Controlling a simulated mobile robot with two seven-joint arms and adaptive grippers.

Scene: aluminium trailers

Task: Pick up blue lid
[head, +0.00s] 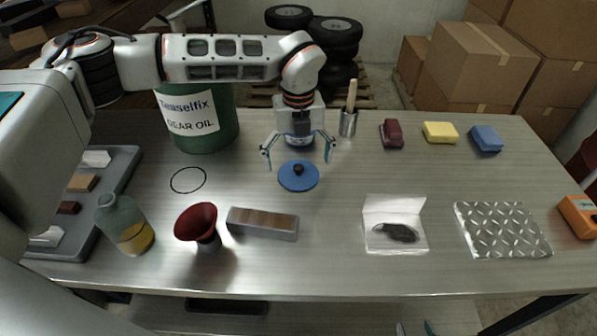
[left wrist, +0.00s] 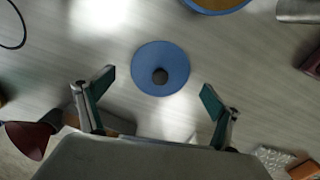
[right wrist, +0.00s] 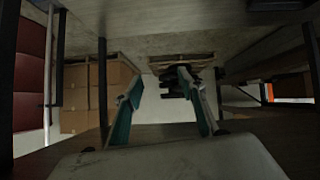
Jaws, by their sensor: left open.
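The blue lid (head: 299,178) is a flat disc with a dark knob, lying on the metal bench near its middle. It also shows in the left wrist view (left wrist: 147,60), ahead of and between the fingers. My left gripper (head: 299,158) is open and empty, pointing down above the lid; I see no contact with it. In the left wrist view the open fingers (left wrist: 158,90) stand wide apart. My right gripper (right wrist: 157,92) is open and empty, low beneath bench level; only its teal tips show at the head view's bottom edge.
Behind the lid stands a blue-rimmed tin (left wrist: 218,4), partly hidden by my gripper in the head view. A green oil drum (head: 207,122), brush in a metal cup (head: 348,122), red funnel (head: 196,221) and wood-topped block (head: 262,223) surround it.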

